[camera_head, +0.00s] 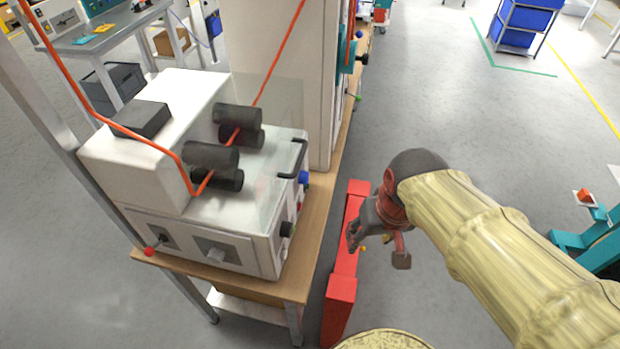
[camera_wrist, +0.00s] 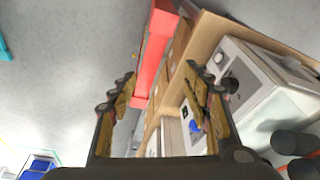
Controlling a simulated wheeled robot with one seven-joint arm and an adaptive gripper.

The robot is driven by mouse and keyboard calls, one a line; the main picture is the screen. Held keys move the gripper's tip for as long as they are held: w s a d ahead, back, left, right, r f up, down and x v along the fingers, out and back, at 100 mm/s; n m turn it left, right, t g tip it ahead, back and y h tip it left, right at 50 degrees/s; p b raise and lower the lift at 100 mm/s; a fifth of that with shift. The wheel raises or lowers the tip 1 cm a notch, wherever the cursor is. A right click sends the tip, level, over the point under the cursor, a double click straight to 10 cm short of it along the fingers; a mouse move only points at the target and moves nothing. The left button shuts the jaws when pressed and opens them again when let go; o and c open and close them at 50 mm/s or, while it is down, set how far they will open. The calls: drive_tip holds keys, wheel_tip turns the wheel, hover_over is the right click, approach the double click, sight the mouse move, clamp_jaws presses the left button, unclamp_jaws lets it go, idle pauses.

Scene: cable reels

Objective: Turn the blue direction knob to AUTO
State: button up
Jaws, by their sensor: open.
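The blue direction knob (camera_head: 304,179) is on the right-hand side panel of a white machine (camera_head: 215,254) on a wooden bench. Its pointer and the AUTO label cannot be read. In the wrist view, the blue knob (camera_wrist: 194,127) shows just behind the right finger, partly covered by it. My gripper (camera_head: 378,248) is open and empty, to the right of the machine and apart from the knob. In the wrist view, my gripper's fingers (camera_wrist: 158,82) are spread wide, with the red barrier and bench edge between and beyond them.
A black knob (camera_head: 287,229) and a small red control sit on the same panel. A black handle (camera_head: 295,158) on a clear cover juts above the blue knob. A low red barrier (camera_head: 341,289) stands on the floor beside the bench. The floor at right is mostly open.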

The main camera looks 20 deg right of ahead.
drive_tip(key=w+f+m+g+y, duration=0.4)
drive_tip(key=f+m+y, duration=0.15)
drive_tip(key=f, duration=0.65)
drive_tip(key=m+t+y, duration=1)
drive_tip(key=m+t, duration=0.1)
drive_tip(key=m, duration=0.7)
approach(308, 178)
drive_tip(key=x, duration=0.9)
drive_tip(key=shift+w+f, duration=0.15)
drive_tip(key=shift+c, duration=1)
